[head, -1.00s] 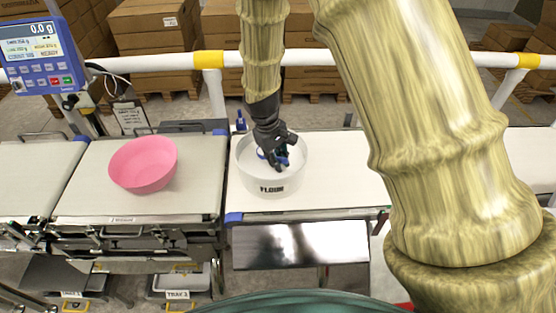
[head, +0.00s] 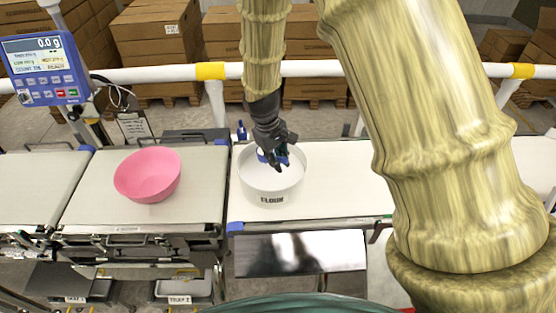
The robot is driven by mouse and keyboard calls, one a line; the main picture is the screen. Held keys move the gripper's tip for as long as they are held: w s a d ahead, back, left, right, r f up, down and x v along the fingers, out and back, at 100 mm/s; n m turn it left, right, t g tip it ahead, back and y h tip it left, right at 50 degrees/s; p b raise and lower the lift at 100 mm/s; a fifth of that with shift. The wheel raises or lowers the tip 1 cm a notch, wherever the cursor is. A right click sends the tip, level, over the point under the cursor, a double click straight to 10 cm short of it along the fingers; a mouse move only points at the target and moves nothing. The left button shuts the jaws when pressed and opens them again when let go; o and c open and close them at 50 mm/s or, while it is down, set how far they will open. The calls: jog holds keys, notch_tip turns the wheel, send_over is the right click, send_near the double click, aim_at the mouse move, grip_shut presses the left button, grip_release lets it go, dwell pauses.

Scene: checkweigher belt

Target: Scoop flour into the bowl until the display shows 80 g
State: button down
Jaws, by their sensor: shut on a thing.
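A pink bowl (head: 148,176) sits empty-looking on the weighing belt at the left. The blue display (head: 43,60) at the top left reads 0.0 g. A white tub labelled FLOUR (head: 272,190) stands on the belt to the right of the bowl. My gripper (head: 277,160) is over the tub, pointing down into its opening. It is shut on a small blue thing (head: 264,155), seemingly the scoop's handle. The rest of the scoop is hidden by the gripper and the tub.
A small blue bottle (head: 241,131) stands behind the tub. A white rail (head: 330,69) with yellow bands runs behind the belts. Bare white belt (head: 345,175) lies right of the tub. A dark shiny panel (head: 300,252) hangs in front, below belt level. Cardboard boxes stand behind.

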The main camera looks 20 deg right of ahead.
jog(key=shift+r+p, duration=1.5)
jog(key=shift+r, duration=0.75)
